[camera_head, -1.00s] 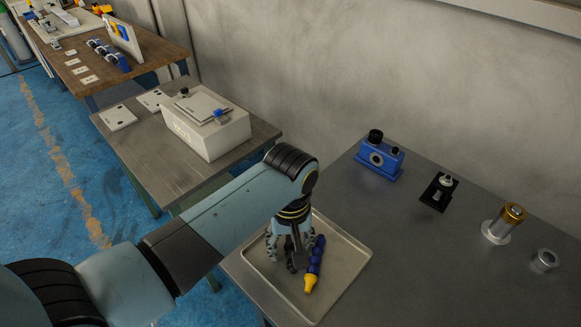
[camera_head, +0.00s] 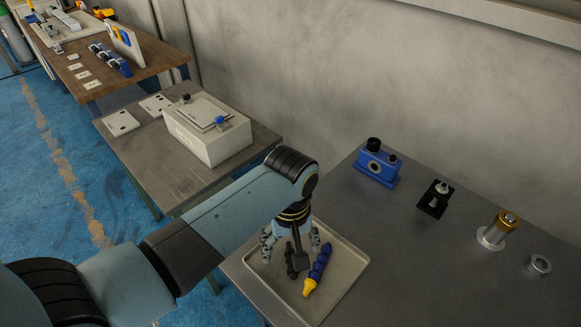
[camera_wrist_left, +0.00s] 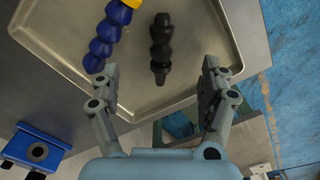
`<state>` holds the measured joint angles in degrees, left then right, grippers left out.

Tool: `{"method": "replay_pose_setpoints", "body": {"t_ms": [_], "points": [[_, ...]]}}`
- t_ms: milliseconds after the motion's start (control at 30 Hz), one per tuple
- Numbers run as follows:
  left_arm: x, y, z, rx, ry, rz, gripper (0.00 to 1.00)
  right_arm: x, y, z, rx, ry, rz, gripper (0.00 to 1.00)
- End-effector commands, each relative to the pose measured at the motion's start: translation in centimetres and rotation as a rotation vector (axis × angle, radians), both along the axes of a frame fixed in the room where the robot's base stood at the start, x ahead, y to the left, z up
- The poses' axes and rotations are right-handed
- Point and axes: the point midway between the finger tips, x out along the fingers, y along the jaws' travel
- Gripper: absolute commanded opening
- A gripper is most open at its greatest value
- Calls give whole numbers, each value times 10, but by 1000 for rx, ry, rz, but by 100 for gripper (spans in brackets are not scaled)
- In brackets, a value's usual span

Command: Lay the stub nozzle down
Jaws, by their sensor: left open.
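My left gripper (camera_head: 291,254) is open above the metal tray (camera_head: 345,268), its fingers spread apart. In the left wrist view its fingertips (camera_wrist_left: 158,80) stand on either side with a clear gap. A short black segmented piece, seemingly the stub nozzle (camera_wrist_left: 161,48), lies on the tray between and beyond the fingertips, not visibly touched by them. In the head view it is partly hidden by the gripper. A blue segmented hose with a yellow nozzle (camera_head: 318,267) lies on the tray beside it, to the right in the head view. My right gripper is not in view.
On the grey table stand a blue block (camera_head: 378,163), a black fixture (camera_head: 435,199), a brass-topped cylinder (camera_head: 498,231) and a metal ring (camera_head: 539,265). A white box (camera_head: 206,132) stands on the side table. Bare table lies right of the tray.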

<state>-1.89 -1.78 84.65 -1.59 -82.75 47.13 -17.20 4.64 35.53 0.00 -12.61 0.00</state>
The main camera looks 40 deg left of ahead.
Motion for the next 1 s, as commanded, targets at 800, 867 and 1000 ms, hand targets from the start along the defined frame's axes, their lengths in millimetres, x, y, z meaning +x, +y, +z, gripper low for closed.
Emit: {"method": "replay_pose_setpoints", "body": {"t_ms": [800, 867, 1000], "points": [[0, 0, 49, 0, 0, 0, 78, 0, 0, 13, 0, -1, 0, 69], [0, 0, 49, 0, 0, 0, 78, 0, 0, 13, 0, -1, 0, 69], [0, 0, 49, 0, 0, 0, 78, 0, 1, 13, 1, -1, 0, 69]]}}
